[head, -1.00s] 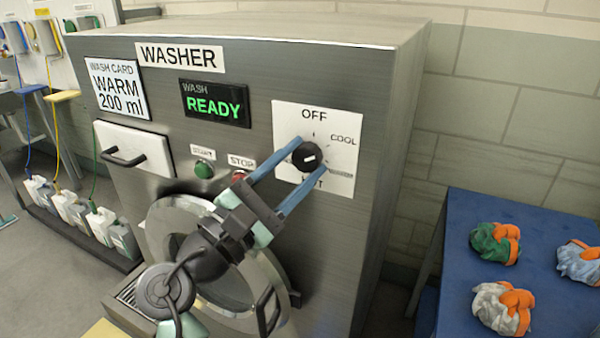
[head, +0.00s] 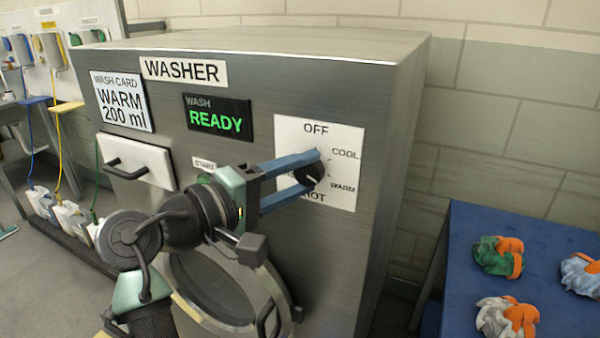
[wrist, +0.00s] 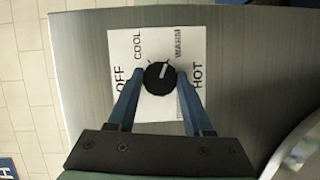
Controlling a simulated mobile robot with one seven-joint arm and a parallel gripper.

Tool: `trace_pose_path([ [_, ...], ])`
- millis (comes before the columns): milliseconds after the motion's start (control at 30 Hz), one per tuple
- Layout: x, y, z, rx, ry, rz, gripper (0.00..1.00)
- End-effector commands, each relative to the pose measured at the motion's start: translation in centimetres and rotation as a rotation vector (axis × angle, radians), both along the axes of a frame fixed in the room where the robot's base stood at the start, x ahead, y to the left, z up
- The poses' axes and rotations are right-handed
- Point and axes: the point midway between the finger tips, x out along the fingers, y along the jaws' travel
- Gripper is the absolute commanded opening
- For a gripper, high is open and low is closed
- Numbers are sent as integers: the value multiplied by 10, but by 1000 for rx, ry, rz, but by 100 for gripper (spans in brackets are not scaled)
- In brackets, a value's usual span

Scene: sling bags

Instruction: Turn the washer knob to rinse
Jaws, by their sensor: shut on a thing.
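The black washer knob (head: 313,175) sits on a white dial plate (head: 345,145) on the washer front. The plate reads OFF, COOL, WARM and HOT; I see no rinse label. My gripper (head: 308,171) is shut on the knob, with one blue finger on each side. In the wrist view the knob (wrist: 158,77) is between the fingertips (wrist: 160,78). Its white mark points up and slightly right there, between COOL and WARM and nearer WARM. In the head view the upper finger hides part of the knob.
The washer display (head: 217,118) reads WASH READY, and the wash card (head: 122,101) reads WARM 200 ml. The round door (head: 225,290) is below my arm. A blue table (head: 465,235) with several cloth bundles stands at right. Several jugs (head: 65,212) stand at left.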

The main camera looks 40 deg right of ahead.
Motion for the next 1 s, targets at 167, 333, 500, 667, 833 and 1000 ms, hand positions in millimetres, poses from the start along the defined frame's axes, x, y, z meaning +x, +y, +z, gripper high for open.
trace_pose_path([
  [167, 0, 0, 2, 68, -158, 0, 0],
  [333, -1, 0, 2, 129, -306, -1, 0],
  [500, -1, 0, 3, 191, -456, 0, 0],
  [667, -1, 0, 3, 250, -597, 0, 0],
  [833, -2, -1, 3, 312, -746, -1, 0],
  [1000, -3, -1, 3, 373, -895, -1, 0],
])
